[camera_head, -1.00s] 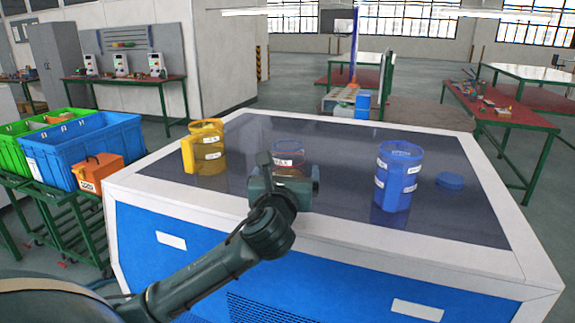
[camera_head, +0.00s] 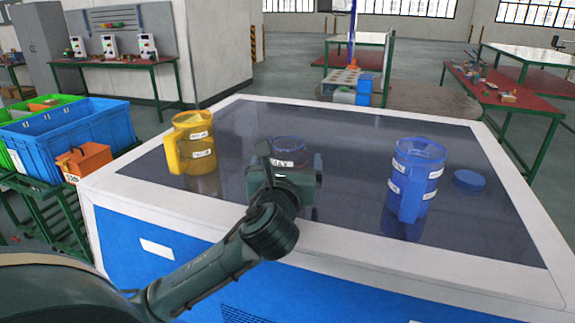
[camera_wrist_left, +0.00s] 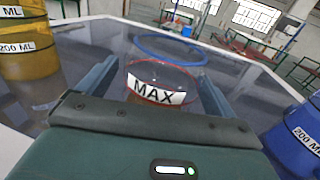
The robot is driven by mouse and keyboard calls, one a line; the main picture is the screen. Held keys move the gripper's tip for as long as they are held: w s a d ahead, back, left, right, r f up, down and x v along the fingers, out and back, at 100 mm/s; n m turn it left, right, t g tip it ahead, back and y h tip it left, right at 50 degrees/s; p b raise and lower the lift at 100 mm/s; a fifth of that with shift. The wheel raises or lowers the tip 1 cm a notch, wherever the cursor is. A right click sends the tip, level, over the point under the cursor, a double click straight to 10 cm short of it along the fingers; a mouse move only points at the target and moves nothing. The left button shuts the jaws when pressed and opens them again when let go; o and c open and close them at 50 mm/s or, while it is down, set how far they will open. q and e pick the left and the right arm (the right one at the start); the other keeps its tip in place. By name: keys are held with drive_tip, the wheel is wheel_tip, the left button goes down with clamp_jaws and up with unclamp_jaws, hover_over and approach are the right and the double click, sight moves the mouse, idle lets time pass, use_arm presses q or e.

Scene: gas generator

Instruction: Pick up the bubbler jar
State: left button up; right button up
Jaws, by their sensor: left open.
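The bubbler jar (camera_head: 288,146) is a clear jar with a blue rim, a red line and a white MAX label, and it stands on the dark top of the bench. My left gripper (camera_head: 284,166) is in front of it in the head view and hides its lower part. In the left wrist view the jar (camera_wrist_left: 160,80) is between the two fingers of the open left gripper (camera_wrist_left: 158,88), which point toward it on either side. I cannot tell whether the fingers touch it. My right gripper is not in view.
A yellow jug (camera_head: 192,145) stands left of the jar. A blue jug (camera_head: 415,180) and a blue lid (camera_head: 469,181) are to the right. The dark bench top (camera_head: 340,140) has a white border. Blue and orange boxes (camera_head: 85,160) stand on a cart at left.

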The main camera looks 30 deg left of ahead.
use_arm(q)
drive_tip(key=c, duration=1.2)
drive_tip(key=shift+r, duration=0.1)
drive_tip(key=shift+c, duration=0.5)
